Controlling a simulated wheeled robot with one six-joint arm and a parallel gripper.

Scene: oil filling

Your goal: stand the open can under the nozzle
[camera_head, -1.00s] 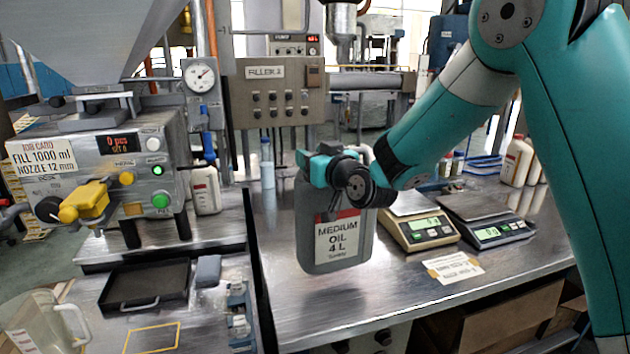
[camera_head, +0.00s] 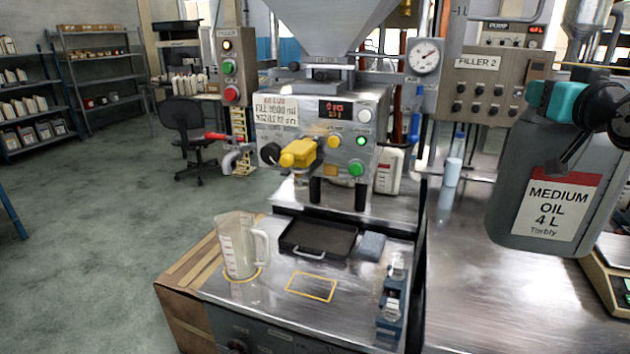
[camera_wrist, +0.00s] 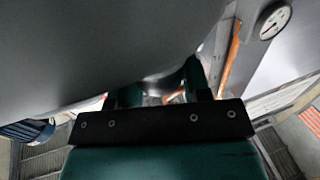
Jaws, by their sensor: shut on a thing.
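The can (camera_head: 556,205) is a grey jug-like can labelled "MEDIUM OIL 4 L", upright at the right of the head view. My gripper (camera_head: 556,102) is shut on its top and holds it up at the bench's right part. Its mouth is hidden, so I cannot tell whether it is open. The filler (camera_head: 330,125) stands left of the can, with a yellow valve part (camera_head: 300,152) on its front. In the wrist view my gripper's fingers (camera_wrist: 158,88) lie beneath a large grey surface.
A clear measuring jug (camera_head: 238,248) stands on the filler bench's left. A black drip tray (camera_head: 318,240), a yellow outlined square (camera_head: 312,287) and a grey block (camera_head: 371,246) are beside it. A white container (camera_head: 388,172) stands behind the filler. A scale (camera_head: 610,275) is at the right edge.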

